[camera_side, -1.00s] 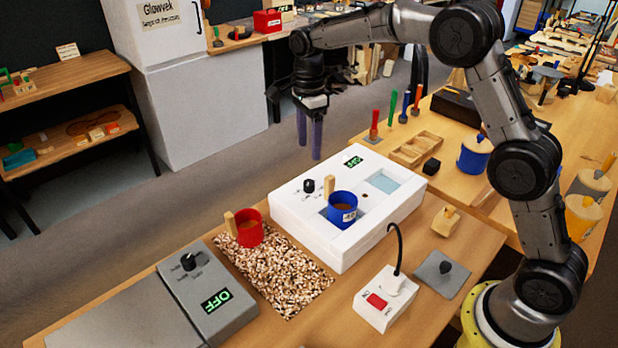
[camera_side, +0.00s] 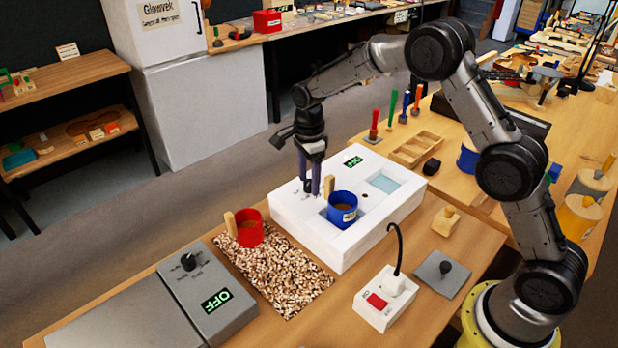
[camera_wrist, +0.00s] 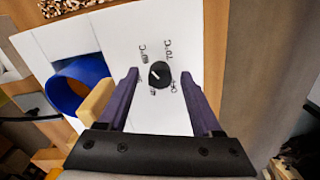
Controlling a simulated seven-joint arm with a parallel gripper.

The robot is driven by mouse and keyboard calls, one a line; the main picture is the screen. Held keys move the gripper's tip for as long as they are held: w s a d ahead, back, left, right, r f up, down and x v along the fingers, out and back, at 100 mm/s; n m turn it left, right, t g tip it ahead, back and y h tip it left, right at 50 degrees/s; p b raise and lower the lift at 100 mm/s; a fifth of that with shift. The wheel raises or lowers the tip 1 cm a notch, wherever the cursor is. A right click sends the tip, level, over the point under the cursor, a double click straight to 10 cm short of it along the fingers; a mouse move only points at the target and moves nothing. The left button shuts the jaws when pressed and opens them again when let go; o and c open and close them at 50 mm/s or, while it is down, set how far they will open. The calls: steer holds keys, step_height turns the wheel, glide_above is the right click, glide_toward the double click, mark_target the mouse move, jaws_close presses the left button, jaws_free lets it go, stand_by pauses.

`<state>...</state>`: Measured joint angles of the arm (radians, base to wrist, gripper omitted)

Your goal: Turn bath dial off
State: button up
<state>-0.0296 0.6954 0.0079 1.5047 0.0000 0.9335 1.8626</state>
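The white bath box (camera_side: 345,253) stands on the bench, with a lit green display (camera_side: 353,161) whose text I cannot read. Its round black dial (camera_wrist: 160,74) shows in the wrist view, with printed marks around it including 70°C and OFF. A short white pointer line is on the dial's upper left. My gripper (camera_side: 311,190) points down over the dial's corner in the side view and mostly hides the dial there. In the wrist view my gripper (camera_wrist: 159,80) is open, its purple fingers on either side of the dial with gaps. I cannot tell how far the fingertips are above the panel.
A blue pot (camera_side: 342,212) with a wooden handle sits in the bath, close to the fingers; it also shows in the wrist view (camera_wrist: 80,85). A red pot (camera_side: 249,233) stands on the speckled mat (camera_side: 285,275). A grey unit (camera_side: 208,290) reading OFF and a red-switch box (camera_side: 383,300) are nearer.

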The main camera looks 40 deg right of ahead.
jaws_close()
